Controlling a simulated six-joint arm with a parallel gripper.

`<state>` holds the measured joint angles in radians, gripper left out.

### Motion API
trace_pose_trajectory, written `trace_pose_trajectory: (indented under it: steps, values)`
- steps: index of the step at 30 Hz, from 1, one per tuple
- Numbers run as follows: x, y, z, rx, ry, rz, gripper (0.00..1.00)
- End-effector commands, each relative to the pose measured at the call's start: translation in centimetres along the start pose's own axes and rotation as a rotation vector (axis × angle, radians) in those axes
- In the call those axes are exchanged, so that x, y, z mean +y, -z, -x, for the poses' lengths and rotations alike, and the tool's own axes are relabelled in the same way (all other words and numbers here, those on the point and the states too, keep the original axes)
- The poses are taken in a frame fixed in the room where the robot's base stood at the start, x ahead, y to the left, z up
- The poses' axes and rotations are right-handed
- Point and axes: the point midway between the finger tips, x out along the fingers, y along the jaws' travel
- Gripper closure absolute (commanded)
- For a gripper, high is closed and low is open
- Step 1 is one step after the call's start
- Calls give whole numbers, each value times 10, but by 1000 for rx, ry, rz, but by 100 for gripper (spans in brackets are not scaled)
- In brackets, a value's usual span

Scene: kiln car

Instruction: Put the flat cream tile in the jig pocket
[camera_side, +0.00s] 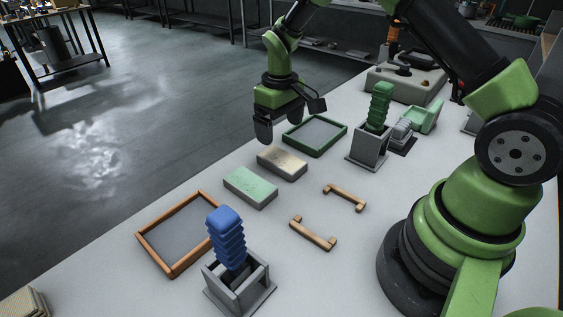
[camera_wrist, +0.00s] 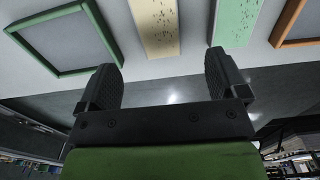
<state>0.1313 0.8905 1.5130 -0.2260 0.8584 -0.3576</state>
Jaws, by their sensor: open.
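The flat cream tile (camera_side: 282,163) lies flat on the pale table between a mint green tile (camera_side: 250,187) and a green-framed tray. Its top is speckled with dark marks. In the wrist view the cream tile (camera_wrist: 155,25) shows beyond the fingertips, cut off by the top edge. My gripper (camera_side: 279,128) is open and empty, above the table's far edge and apart from the tile. Both fingers show in the wrist view (camera_wrist: 162,65). Two wooden brackets (camera_side: 345,197) (camera_side: 313,233) lie facing each other on the table with a bare gap between; whether they form the jig pocket I cannot tell.
The empty green-framed tray (camera_side: 328,150) and an orange-framed tray (camera_side: 146,237) flank the tiles. A blue ribbed handle (camera_side: 228,240) and a green one (camera_side: 379,104) stand upright in grey holders. A grey box (camera_side: 405,84) stands at the back.

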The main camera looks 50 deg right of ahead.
Motion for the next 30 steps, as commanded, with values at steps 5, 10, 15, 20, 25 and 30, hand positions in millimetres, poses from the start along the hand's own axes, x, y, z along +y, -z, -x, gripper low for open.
trace_pose_trajectory:
  steps: [5, 10, 15, 20, 25, 30]
  values:
    - [0, -1, -28, -4, 1, -1, 8]
    - [0, -1, -42, -3, 1, -1, 8]
    - [3, -2, -66, -5, 2, -3, 8]
    - [3, -2, -87, -3, 2, -2, 8]
    - [3, -1, -92, 0, 2, -2, 8]
    - [3, -1, -91, 0, 2, -2, 18]
